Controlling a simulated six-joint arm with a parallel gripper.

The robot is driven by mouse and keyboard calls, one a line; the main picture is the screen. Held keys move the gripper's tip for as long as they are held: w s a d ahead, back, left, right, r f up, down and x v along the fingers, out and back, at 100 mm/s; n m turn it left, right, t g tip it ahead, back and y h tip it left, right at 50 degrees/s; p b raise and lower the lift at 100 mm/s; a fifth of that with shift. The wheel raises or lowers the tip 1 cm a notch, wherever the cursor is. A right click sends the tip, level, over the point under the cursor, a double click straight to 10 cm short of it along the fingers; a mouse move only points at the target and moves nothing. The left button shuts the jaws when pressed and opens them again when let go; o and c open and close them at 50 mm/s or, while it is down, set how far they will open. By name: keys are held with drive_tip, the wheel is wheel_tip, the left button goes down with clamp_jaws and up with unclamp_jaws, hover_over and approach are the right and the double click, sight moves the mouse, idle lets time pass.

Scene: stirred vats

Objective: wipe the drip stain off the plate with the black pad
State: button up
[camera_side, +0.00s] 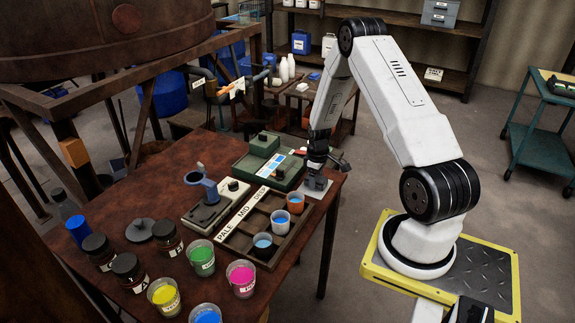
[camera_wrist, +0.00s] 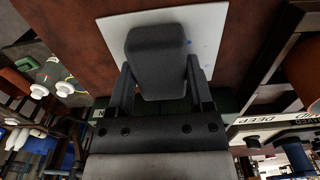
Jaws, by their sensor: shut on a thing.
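My gripper (camera_side: 317,172) is shut on the black pad (camera_wrist: 158,60), a dark block with rounded edges held between its two fingers. The pad shows small in the side view (camera_side: 315,183), low over the pale plate (camera_side: 329,191) at the table's right edge. Whether the pad touches the plate cannot be told. The pad hides the middle of the plate.
A wooden tray (camera_side: 242,246) labelled PALE, MID and DEEP holds several small cups, left of the plate. A green box (camera_side: 272,168) stands behind it. Open pots of paint (camera_side: 242,277) and dark-lidded jars fill the table's front left.

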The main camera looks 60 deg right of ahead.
sight(310, 193)
drive_tip(key=a, duration=0.4)
drive_tip(key=shift+a+r, duration=0.1)
drive_tip(key=shift+a, duration=0.2)
wheel_tip(310, 193, up, 8)
idle(0.4)
drive_tip(key=shift+s+d, duration=0.15)
idle(0.4)
